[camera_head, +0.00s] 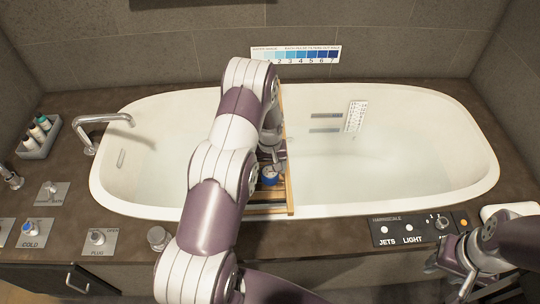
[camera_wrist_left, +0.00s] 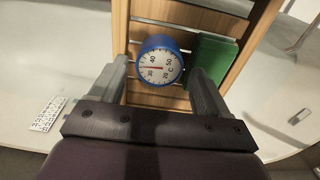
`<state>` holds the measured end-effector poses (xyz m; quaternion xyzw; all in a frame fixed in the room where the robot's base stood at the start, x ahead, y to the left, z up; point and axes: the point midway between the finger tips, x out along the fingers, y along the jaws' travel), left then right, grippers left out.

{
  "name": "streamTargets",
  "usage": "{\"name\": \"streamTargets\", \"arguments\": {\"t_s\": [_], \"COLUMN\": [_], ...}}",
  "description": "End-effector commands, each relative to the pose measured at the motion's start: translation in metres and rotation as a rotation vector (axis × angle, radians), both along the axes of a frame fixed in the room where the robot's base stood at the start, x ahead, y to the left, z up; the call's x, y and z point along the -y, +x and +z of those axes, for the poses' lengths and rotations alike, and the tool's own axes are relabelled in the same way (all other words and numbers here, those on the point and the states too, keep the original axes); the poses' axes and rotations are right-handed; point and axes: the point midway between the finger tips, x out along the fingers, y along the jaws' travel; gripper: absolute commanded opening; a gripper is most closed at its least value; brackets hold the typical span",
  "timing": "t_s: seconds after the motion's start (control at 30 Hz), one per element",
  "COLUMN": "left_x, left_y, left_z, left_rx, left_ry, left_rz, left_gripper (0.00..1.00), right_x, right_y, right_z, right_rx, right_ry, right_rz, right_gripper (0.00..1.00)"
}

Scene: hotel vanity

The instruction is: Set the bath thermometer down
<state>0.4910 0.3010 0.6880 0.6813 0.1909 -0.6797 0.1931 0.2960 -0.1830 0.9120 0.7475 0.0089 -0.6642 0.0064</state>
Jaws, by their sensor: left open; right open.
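The bath thermometer (camera_head: 270,176) is a round blue piece on the wooden slatted bath rack (camera_head: 291,190). In the left wrist view the thermometer (camera_wrist_left: 159,66) shows its white dial and red needle, resting on the slats. My left gripper (camera_head: 270,158) is open above the rack; in its wrist view the fingers (camera_wrist_left: 160,82) stand on either side of the thermometer, with visible gaps. A green block (camera_wrist_left: 212,60) lies on the rack beside the right-hand finger; I cannot tell if they touch. My left arm hides much of the rack in the head view. My right gripper (camera_head: 458,268) is open and empty at the lower right.
The rack spans the white bathtub (camera_head: 440,130), which holds water. A white gridded card (camera_head: 355,116) and grey strips show in the tub's right half. A tap (camera_head: 105,118) and bottle caddy (camera_head: 38,137) are left; a control panel (camera_head: 412,229) is at the front right.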

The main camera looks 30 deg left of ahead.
Motion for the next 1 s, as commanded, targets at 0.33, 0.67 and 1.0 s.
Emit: {"name": "streamTargets", "arguments": {"t_s": [0.33, 0.67, 1.0], "left_x": [0.0, 0.091, 0.119], "left_y": [0.0, -0.111, -0.197], "left_z": [0.065, 0.2, 0.225], "left_rx": [0.0, 0.079, 0.113], "left_ry": [0.0, 0.022, 0.032], "left_rz": [-0.001, -0.38, -0.576], "left_gripper": [0.77, 0.77, 0.77], "right_x": [0.0, 0.0, 0.0], "right_y": [0.0, 0.0, 0.0], "right_z": [0.001, 0.001, 0.001], "right_rx": [0.0, 0.0, 0.0], "right_ry": [0.0, 0.0, 0.0], "right_rz": [0.0, 0.0, 0.0], "right_gripper": [0.43, 0.43, 0.43]}}
